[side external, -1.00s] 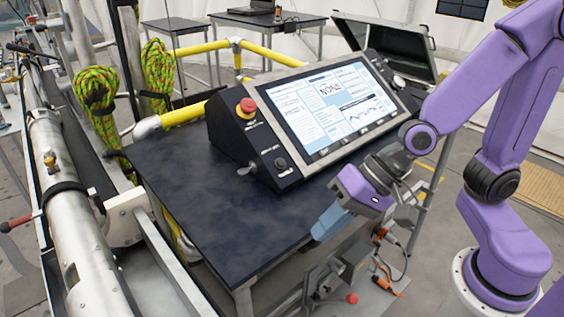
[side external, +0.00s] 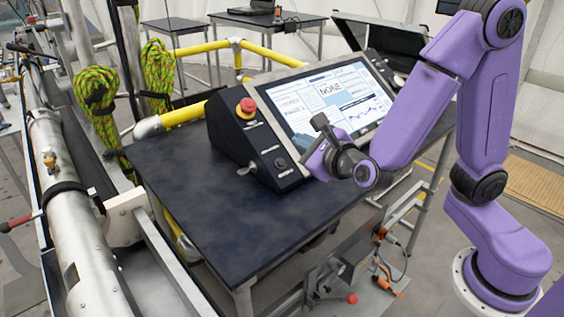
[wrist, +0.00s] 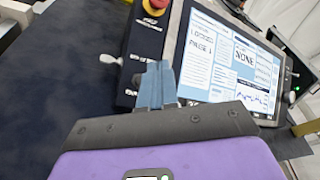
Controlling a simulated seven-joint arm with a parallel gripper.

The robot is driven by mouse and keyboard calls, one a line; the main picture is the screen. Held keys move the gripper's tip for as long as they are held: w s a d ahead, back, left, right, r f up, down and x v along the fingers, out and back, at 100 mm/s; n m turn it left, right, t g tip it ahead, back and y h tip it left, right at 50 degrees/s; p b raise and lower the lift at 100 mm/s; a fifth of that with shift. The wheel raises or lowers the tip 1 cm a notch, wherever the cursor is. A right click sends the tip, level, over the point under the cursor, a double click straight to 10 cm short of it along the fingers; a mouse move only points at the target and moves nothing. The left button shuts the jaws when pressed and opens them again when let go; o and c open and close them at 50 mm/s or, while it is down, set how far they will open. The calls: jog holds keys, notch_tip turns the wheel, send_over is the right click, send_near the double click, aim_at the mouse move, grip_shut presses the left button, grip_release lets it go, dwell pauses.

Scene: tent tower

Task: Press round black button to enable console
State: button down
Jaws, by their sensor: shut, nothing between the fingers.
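The round black button (side external: 280,162) is on the lower part of the sloped dark left panel of the console (side external: 226,135), left of the screen. My gripper (side external: 316,158) is just right of that button in the side view, in front of the screen's lower left corner. In the wrist view my gripper (wrist: 157,68) has its blue-grey fingers shut and empty, pointing at the left panel. The black button cannot be made out there; the fingers cover part of the panel. I cannot tell whether the fingertips touch the panel.
A red emergency button (side external: 246,107) on a yellow base sits higher on the panel; it also shows in the wrist view (wrist: 158,4). A silver lever (side external: 247,169) sticks out at the panel's left. The lit screen (side external: 330,98) is beside it. The dark tabletop (side external: 215,215) is bare in front.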

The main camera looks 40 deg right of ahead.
aim_at(281, 163)
jog(key=shift+d+r+m+h, duration=0.15)
jog(key=shift+d+m+h, duration=0.25)
jog(key=shift+d+m, duration=0.1)
jog(key=shift+w+a, duration=0.1)
jog(key=shift+w+f, duration=0.8)
jog(key=shift+f, duration=0.4)
jog(key=shift+w+f, duration=0.85)
jog(key=shift+f, duration=0.35)
jog(key=shift+w+f, duration=0.8)
jog(key=shift+f, duration=0.4)
jog(key=shift+f, duration=0.1)
jog(key=shift+w+f, duration=0.25)
jog(key=shift+w+f, duration=0.15)
jog(key=shift+f, duration=0.15)
dwell(0.4)
jog(key=shift+s+r, duration=0.45)
jog(key=shift+r, duration=0.2)
